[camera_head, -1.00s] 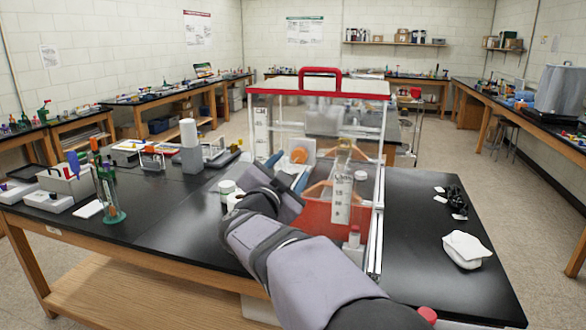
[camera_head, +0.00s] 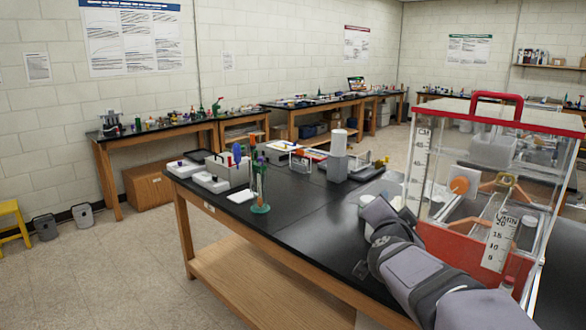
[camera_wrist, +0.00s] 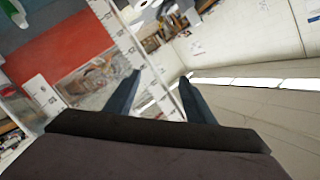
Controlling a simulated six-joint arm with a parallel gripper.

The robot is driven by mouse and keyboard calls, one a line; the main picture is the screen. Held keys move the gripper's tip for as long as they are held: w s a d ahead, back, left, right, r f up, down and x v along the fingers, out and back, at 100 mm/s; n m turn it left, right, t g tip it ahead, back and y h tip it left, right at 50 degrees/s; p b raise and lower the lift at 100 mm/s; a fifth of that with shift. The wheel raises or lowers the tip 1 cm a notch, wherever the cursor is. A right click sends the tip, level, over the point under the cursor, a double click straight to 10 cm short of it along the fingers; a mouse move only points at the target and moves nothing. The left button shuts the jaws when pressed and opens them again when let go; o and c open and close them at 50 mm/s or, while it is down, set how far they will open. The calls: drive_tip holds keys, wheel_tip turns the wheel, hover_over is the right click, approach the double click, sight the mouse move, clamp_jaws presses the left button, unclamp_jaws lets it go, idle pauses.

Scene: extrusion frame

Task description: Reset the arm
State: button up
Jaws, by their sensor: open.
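My gripper (camera_wrist: 160,79) shows in the wrist view with its two dark blue fingers apart. Nothing is held between them. A white graduated strip (camera_wrist: 150,62) and a pale wall show beyond the fingers. In the head view my grey arm (camera_head: 410,270) reaches in from the lower right over the black table (camera_head: 310,215). Its far end is beside the left side of a clear box with a red rim (camera_head: 490,120). The fingers cannot be made out in the head view. Whether the arm touches the box cannot be told.
A green glass cylinder (camera_head: 260,190) and a white cylinder on a grey block (camera_head: 337,158) stand on the table. A grey-white rack (camera_head: 228,172) is at its left end. The table's front edge is clear left of my arm. Benches line the walls.

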drive_tip(key=s+a+f+n+g+y, duration=0.35)
drive_tip(key=a+f, duration=0.25)
drive_tip(key=f, duration=0.3)
drive_tip(key=s+a+f+n+g+y, duration=0.35)
drive_tip(key=a+f, duration=0.25)
drive_tip(key=f, duration=0.4)
drive_tip(key=s+d+f+n+g, duration=0.1)
drive_tip(key=s+f, duration=0.3)
drive_tip(key=s, duration=0.5)
drive_tip(key=s+f+n+g, duration=0.2)
drive_tip(key=s+f+g, duration=0.2)
drive_tip(key=s, duration=0.5)
drive_tip(key=s+d+f+n+g+h, duration=0.1)
drive_tip(key=s+f+n+g, duration=0.1)
drive_tip(key=s+f, duration=0.4)
drive_tip(key=s+g, duration=0.1)
drive_tip(key=s, duration=0.1)
drive_tip(key=shift+s+d, duration=0.35)
drive_tip(key=shift+s, duration=0.05)
